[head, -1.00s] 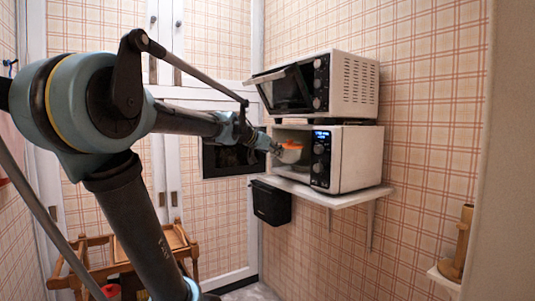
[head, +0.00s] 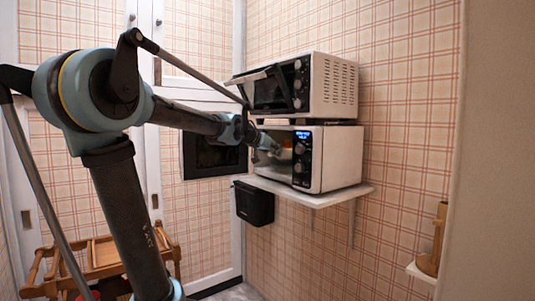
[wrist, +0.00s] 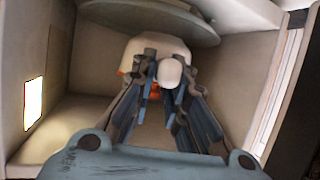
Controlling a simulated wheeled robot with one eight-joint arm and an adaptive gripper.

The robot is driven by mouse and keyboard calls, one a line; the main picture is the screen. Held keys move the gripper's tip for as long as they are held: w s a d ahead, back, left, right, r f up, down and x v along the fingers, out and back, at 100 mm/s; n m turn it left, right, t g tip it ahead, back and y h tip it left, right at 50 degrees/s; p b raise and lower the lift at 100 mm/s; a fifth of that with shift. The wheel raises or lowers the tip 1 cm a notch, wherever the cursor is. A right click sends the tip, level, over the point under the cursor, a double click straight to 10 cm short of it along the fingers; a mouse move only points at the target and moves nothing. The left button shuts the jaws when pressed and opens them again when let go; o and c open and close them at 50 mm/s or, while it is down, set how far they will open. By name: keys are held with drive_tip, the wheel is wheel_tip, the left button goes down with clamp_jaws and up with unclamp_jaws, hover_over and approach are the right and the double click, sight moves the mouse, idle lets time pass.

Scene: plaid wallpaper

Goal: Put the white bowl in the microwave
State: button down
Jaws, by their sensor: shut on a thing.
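The lower white microwave (head: 340,158) stands on a wall shelf with its front open and its display lit. My gripper (head: 274,148) reaches into its opening from the left. In the wrist view my gripper (wrist: 160,78) is shut on the white bowl (wrist: 140,48), which is inside the cavity. Orange shows at the bowl's side and between the fingers. The round plate (wrist: 165,22) of the microwave is at the top of the wrist view, close to the bowl; I cannot tell whether they touch. In the head view the bowl is mostly hidden.
A second white oven (head: 332,85) with its door tilted open sits right above the microwave, close over my forearm. The white shelf (head: 330,195) carries both. A black box (head: 254,203) hangs below. A wooden rack (head: 104,252) stands at lower left. The cavity's side wall is close to my gripper.

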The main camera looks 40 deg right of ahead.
sight(283, 153)
drive_tip(key=shift+s+d+f, duration=0.1)
drive_tip(key=shift+s+d, duration=0.05)
drive_tip(key=shift+d, duration=1.35)
drive_tip(key=shift+s+d, duration=0.1)
drive_tip(key=shift+d, duration=1.4)
drive_tip(key=shift+a+f, duration=0.1)
drive_tip(key=shift+f, duration=0.45)
drive_tip(key=shift+f, duration=0.3)
drive_tip(key=c, duration=1.5)
unclamp_jaws()
drive_tip(key=shift+a, duration=0.1)
drive_tip(key=v, duration=1.1)
drive_tip(key=shift+a+r, duration=0.15)
drive_tip(key=shift+a, duration=0.25)
